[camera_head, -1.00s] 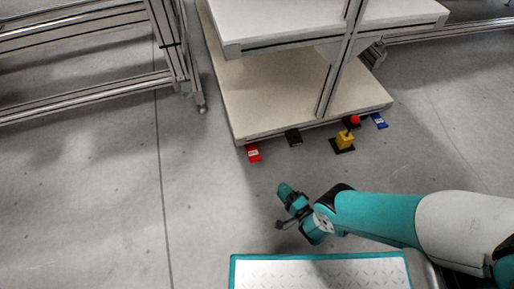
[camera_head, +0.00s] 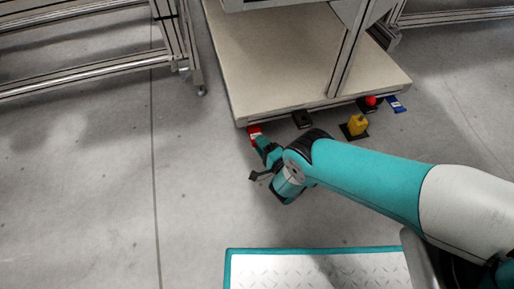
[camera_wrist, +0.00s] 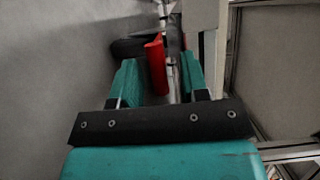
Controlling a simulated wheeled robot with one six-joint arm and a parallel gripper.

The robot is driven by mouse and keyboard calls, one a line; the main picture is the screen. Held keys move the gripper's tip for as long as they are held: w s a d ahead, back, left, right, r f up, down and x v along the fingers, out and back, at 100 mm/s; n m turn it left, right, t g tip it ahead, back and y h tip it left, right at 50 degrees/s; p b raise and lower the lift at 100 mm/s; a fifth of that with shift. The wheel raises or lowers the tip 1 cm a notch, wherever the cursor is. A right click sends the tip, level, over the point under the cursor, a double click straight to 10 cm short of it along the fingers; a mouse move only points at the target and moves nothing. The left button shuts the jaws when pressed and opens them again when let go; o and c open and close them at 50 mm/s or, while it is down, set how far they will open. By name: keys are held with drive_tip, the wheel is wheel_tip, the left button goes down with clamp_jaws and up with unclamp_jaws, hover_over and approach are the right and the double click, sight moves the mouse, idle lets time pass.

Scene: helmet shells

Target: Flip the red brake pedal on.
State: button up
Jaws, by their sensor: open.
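The red brake pedal (camera_head: 254,130) sits at the front left edge of the cart's low shelf in the head view, partly hidden by my gripper (camera_head: 262,144). In the wrist view the red pedal (camera_wrist: 156,66) appears as a narrow upright red strip between the two teal fingers of my gripper (camera_wrist: 159,78). The fingers are apart, with a gap on both sides of the pedal. I cannot tell whether either finger touches it. Whether the pedal is pressed is too small to tell.
Along the same shelf edge (camera_head: 330,104) are a black pedal (camera_head: 302,119), a yellow block (camera_head: 357,125), a red button (camera_head: 371,100) and a blue pedal (camera_head: 396,104). A metal frame (camera_head: 185,45) stands at the left. The floor at the left is clear.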

sight(256, 134)
drive_tip(key=b, duration=0.1)
drive_tip(key=w+a+b, duration=0.1)
drive_tip(key=shift+w+a+f+b, duration=0.15)
drive_tip(key=shift+w+f+b, duration=0.05)
drive_tip(key=shift+f+b, duration=0.2)
drive_tip(key=shift+w+a+r+b, duration=0.15)
drive_tip(key=shift+w+r+b, duration=0.05)
drive_tip(key=shift+r+b, duration=0.15)
drive_tip(key=shift+c, duration=0.4)
clamp_jaws()
